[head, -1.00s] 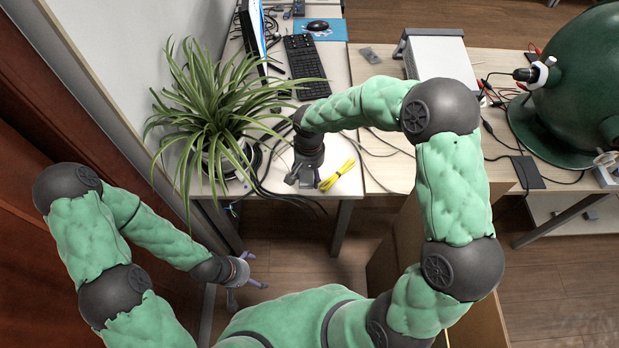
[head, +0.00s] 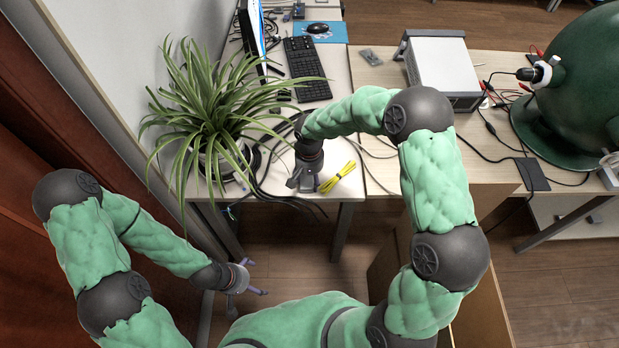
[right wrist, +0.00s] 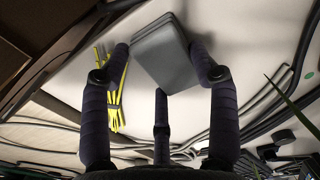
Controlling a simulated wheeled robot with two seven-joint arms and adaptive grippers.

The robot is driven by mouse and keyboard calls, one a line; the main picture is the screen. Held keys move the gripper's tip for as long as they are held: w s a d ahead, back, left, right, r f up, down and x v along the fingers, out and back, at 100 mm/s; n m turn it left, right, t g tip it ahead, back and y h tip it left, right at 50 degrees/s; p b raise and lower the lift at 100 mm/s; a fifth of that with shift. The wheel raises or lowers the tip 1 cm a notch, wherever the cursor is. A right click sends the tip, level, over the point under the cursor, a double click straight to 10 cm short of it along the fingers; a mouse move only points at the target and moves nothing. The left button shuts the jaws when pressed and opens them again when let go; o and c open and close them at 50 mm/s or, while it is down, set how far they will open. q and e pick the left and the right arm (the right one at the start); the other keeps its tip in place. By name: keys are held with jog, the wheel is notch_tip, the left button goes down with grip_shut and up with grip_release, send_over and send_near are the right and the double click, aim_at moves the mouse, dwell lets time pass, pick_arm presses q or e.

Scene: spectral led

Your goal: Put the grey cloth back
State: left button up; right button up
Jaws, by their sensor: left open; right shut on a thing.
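The grey cloth (right wrist: 168,58) shows in the right wrist view as a flat, folded grey rectangle between the fingers of my right gripper (right wrist: 160,52). The gripper is shut on it, above the pale desk top; I cannot tell whether the cloth touches the desk. In the head view my right gripper (head: 303,180) points down at the near edge of the desk, and the cloth cannot be told apart from the fingers there. My left gripper (head: 243,279) is open and empty, low and in front of the desk, over the floor.
A yellow cable bundle (head: 338,177) lies right beside my right gripper; it also shows in the right wrist view (right wrist: 116,92). A potted spiky plant (head: 215,110) and black cables stand close on the left. A keyboard (head: 306,68) and a white instrument (head: 440,68) are farther back.

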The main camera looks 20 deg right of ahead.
aim_at(309, 180)
jog(key=shift+f, duration=0.2)
jog(key=o, duration=1.2)
jog(key=shift+o, duration=0.2)
jog(key=shift+r, duration=0.15)
jog(key=shift+r, duration=0.3)
notch_tip(309, 180, up, 12)
jog(key=p, duration=0.4)
jog(key=shift+f, duration=0.2)
